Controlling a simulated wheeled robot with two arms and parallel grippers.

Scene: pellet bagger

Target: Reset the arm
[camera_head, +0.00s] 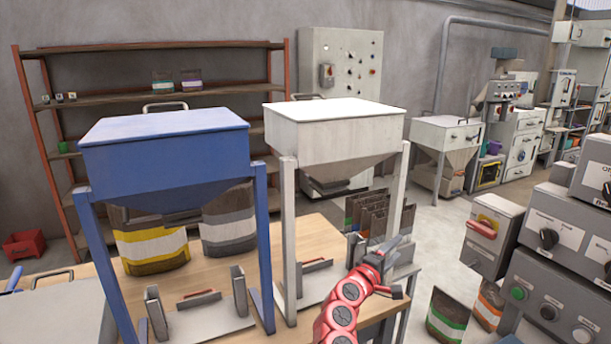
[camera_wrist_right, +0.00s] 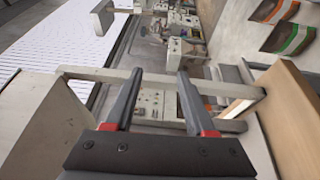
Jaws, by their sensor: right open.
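My right arm is red and comes up from the bottom of the head view. Its gripper (camera_head: 385,249) is beside the right leg of the white hopper stand (camera_head: 335,118), above the table's right end. In the right wrist view the gripper (camera_wrist_right: 160,76) has its two dark fingers apart with nothing held between them. A pale crossbar and posts of a frame show close around the fingers there; I cannot tell if they touch. My left gripper is not in view.
A blue hopper stand (camera_head: 165,140) stands on the wooden table (camera_head: 225,290) left of the white one. Yellow-banded and grey bags (camera_head: 150,248) stand behind it. Several bags (camera_head: 366,214) stand in a rack near my gripper. A grey control console (camera_head: 560,265) is at right.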

